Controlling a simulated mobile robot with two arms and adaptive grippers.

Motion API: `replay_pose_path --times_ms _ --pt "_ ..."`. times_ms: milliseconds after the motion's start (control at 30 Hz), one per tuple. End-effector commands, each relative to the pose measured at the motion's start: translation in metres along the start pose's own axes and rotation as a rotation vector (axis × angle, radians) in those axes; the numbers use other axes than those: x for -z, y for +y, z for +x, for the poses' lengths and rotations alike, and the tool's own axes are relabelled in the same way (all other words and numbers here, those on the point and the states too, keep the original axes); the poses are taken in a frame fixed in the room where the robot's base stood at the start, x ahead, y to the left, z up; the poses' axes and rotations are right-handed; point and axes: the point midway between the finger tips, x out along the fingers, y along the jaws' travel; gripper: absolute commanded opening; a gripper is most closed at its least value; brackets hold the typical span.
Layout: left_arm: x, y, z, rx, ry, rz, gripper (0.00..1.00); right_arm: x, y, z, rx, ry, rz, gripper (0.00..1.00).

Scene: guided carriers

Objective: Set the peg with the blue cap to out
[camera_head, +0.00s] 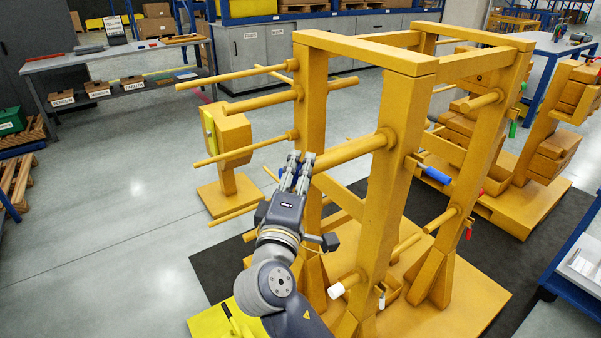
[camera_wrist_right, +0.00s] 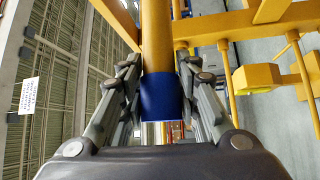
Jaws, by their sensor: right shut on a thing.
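The peg with the blue cap (camera_wrist_right: 161,96) is a thick yellow rod with a blue sleeve at its near end. In the head view the peg (camera_head: 350,150) runs through a post of the yellow frame (camera_head: 374,205) and sticks out to the left. My right gripper (camera_head: 297,168) is at the outer end of this peg. In the right wrist view its fingers stand on both sides of the blue cap and are shut on it. In the head view the fingers mostly hide the cap. My left gripper is not in view.
Several other yellow pegs, such as a thin one (camera_head: 240,150), stick out left beside the gripper. A white-capped peg (camera_head: 336,290) is lower down. A blue grip (camera_head: 436,175) shows behind the post. The grey floor (camera_head: 120,220) at left is clear.

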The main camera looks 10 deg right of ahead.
Motion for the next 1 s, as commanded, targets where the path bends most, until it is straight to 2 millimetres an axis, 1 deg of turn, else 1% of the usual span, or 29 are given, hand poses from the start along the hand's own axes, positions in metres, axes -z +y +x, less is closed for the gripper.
replay_pose_path --times_ms 33,100,267,300,367,600,700,767,867,1000 --pt "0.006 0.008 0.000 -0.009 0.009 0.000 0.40 0.001 -0.003 -0.001 0.007 0.001 0.000 0.00" --pt "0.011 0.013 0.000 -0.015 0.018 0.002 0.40 0.001 -0.003 -0.001 0.007 0.001 0.000 0.00" --pt "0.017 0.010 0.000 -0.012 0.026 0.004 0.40 0.001 -0.003 -0.002 0.008 0.002 -0.001 0.00" --pt "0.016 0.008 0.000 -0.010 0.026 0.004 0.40 0.001 -0.003 -0.002 0.008 0.002 -0.001 0.37" --pt "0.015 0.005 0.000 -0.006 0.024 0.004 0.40 0.001 -0.003 -0.001 0.008 0.002 -0.001 0.50" --pt "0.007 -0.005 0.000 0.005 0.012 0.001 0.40 0.000 -0.002 -0.001 0.004 0.000 0.000 0.51" --pt "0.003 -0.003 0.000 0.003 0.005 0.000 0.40 0.000 -0.001 -0.001 0.004 0.000 0.000 0.51" --pt "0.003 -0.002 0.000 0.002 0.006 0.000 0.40 0.000 -0.002 -0.004 0.004 0.000 0.000 0.51" --pt "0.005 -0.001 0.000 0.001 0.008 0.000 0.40 0.001 -0.003 -0.015 0.006 0.001 0.000 0.51" --pt "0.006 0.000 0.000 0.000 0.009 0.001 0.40 0.001 -0.003 -0.043 0.009 0.002 0.001 0.51"
